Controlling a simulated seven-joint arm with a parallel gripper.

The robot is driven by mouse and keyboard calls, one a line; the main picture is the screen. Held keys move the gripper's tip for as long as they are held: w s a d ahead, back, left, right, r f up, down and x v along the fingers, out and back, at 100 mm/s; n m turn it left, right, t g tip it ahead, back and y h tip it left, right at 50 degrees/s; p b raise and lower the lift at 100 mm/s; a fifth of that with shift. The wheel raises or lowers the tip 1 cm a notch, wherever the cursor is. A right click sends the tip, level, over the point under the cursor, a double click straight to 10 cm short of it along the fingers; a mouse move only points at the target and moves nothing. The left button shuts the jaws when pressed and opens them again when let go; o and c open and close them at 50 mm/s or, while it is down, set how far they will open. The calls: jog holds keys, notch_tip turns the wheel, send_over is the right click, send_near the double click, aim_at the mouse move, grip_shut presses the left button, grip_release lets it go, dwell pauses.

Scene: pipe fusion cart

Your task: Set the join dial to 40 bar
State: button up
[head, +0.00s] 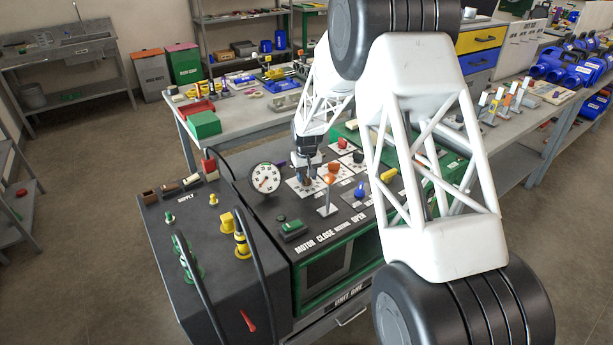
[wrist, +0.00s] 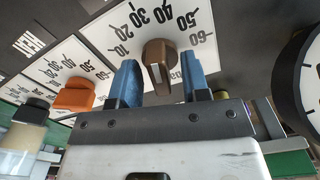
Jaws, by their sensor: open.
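In the wrist view a brown knob (wrist: 160,58) sits on a white dial plate (wrist: 105,28) with a scale from 10 to 60. The blue fingers of my gripper (wrist: 160,82) stand open, one on each side of the knob, with visible gaps. A light mark shows on the knob's near end; which number it reads is unclear. No join label is readable on this dial. In the head view my gripper (head: 308,174) is low over the dark sloping panel (head: 345,215), and its fingers largely hide the knob.
An orange knob (wrist: 74,95) on another scaled plate is close left in the wrist view. A round gauge (head: 265,180) stands left of my gripper.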

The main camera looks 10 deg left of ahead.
jog(key=shift+c, duration=0.4)
grip_shut()
jog(key=shift+m, duration=0.3)
jog(key=shift+f+m, duration=0.1)
jog(key=shift+m, duration=1.1)
jog(key=shift+o, duration=0.4)
grip_release()
